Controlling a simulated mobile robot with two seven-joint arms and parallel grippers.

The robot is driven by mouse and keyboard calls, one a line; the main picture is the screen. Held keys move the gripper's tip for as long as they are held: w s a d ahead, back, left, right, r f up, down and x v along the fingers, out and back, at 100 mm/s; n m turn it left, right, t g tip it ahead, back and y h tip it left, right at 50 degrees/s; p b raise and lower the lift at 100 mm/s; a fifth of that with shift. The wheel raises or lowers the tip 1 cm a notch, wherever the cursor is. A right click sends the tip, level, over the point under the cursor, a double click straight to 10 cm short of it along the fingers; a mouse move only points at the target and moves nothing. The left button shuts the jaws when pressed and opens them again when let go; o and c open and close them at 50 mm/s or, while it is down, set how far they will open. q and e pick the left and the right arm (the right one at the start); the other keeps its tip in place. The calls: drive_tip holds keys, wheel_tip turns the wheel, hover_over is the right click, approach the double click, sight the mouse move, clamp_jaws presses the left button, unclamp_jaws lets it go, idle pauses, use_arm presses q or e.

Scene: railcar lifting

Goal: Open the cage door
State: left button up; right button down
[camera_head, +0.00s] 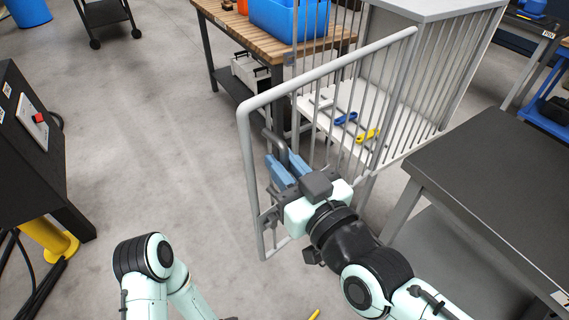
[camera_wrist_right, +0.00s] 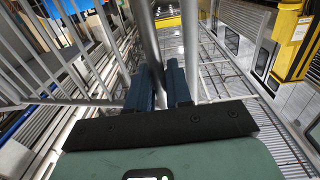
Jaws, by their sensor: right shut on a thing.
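The cage door (camera_head: 322,74) is a grey tubular frame with vertical bars. It stands swung out from the cage (camera_head: 437,9), with its free edge toward the left of the head view. A grey bar handle (camera_head: 279,145) is near that free edge. My right gripper (camera_head: 284,166) is shut on the handle with its blue fingers. In the right wrist view the two blue fingers (camera_wrist_right: 160,88) close around a grey bar (camera_wrist_right: 146,40). Part of the handle is hidden between the fingers. My left arm shows at the bottom left of the head view, but its gripper is out of sight.
Blue and yellow tools (camera_head: 366,135) lie on the cage's white floor. A wooden-topped workbench (camera_head: 240,35) with a blue bin (camera_head: 285,18) stands behind the door. A dark table (camera_head: 500,180) is close on the right. A black console (camera_head: 30,150) stands left; open floor lies between.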

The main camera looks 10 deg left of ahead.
drive_tip(key=shift+w+d+r, duration=0.1)
drive_tip(key=shift+r, duration=0.05)
drive_tip(key=c, duration=1.2)
unclamp_jaws()
drive_tip(key=shift+c, duration=0.2)
drive_tip(key=shift+s+d, duration=0.3)
drive_tip(key=shift+s, duration=0.1)
drive_tip(key=b+v, duration=0.1)
drive_tip(key=v, duration=0.4)
use_arm(q)
drive_tip(key=shift+s+a+f+g, duration=0.15)
drive_tip(key=shift+s+f+g, duration=0.15)
drive_tip(key=shift+s+f, duration=0.5)
use_arm(e)
drive_tip(key=v, duration=0.7)
drive_tip(key=shift+d, duration=0.2)
drive_tip(key=shift+s, duration=0.1)
